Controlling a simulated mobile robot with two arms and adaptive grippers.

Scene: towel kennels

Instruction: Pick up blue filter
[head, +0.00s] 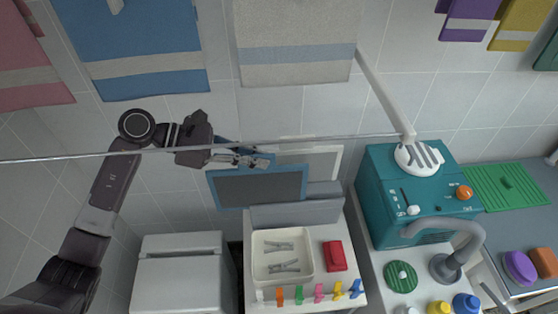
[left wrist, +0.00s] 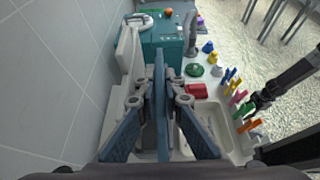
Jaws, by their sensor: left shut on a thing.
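The blue filter (head: 258,187) is a flat panel with a blue frame and dark grey mesh. It stands nearly upright beside a grey holder (head: 296,213). My left gripper (head: 256,161) is shut on its top edge. In the left wrist view the filter shows edge-on as a thin blue strip (left wrist: 160,95) between the fingers of my left gripper (left wrist: 160,98). Whether its bottom edge touches anything is hard to tell.
A white-framed panel (head: 325,160) stands behind the filter. A cream tray (head: 256,262), a red item (head: 335,256) and coloured clips (head: 318,293) are in front. A teal machine (head: 380,190) is to the right. A thin rail (head: 70,157) with towels above crosses near my left arm.

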